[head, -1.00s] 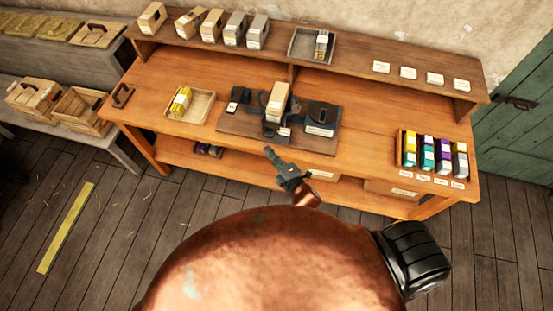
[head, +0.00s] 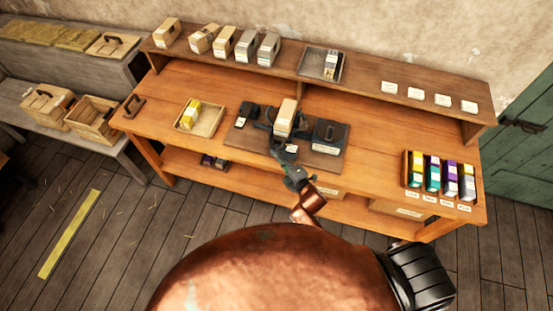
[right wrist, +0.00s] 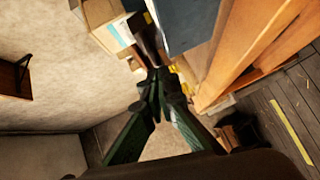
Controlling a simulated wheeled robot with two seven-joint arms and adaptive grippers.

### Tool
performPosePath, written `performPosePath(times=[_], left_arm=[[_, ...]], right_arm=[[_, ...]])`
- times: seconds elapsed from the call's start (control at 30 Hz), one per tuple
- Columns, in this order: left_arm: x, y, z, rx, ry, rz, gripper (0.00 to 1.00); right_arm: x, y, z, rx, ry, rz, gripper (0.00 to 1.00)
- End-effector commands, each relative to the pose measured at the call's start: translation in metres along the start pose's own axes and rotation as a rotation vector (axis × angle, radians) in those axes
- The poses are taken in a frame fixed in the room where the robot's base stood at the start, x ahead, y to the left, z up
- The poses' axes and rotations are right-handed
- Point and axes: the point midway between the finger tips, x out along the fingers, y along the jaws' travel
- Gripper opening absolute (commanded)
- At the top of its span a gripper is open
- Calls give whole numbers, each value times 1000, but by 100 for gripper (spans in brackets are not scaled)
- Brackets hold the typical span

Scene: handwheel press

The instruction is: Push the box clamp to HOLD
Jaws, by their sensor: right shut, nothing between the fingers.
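A pale tan box (head: 286,117) stands upright in a dark clamp fixture on a brown board (head: 252,142) in the middle of the workbench. The clamp's arms are partly hidden by the box and my gripper, and its labels are too small to read. My right gripper (head: 275,141) is shut and empty at the front of the fixture, just below the box. In the right wrist view its closed fingers (right wrist: 156,75) point toward a dark part, with the pale box (right wrist: 108,25) beside them. I cannot tell whether they touch. My left gripper is out of view.
A dark block (head: 331,132) stands right of the box. A tray (head: 211,122) with a yellow item is at left; a rack of coloured boxes (head: 407,170) is at right. The raised back shelf (head: 375,82) holds several boxes, a grey tray and white cards.

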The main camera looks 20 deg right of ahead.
Motion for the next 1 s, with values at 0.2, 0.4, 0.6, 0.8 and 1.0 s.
performPosePath(times=[0.2,0.4,0.6,0.8,1.0], left_arm=[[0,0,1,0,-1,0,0],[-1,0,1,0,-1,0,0],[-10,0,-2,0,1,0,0],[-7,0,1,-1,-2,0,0],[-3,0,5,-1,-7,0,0]], right_arm=[[3,2,4,0,-2,0,0],[2,2,2,0,-2,0,0],[-10,4,-21,2,7,-2,0],[-49,0,-30,-3,11,-4,0],[-89,1,-29,-2,10,-2,0]])
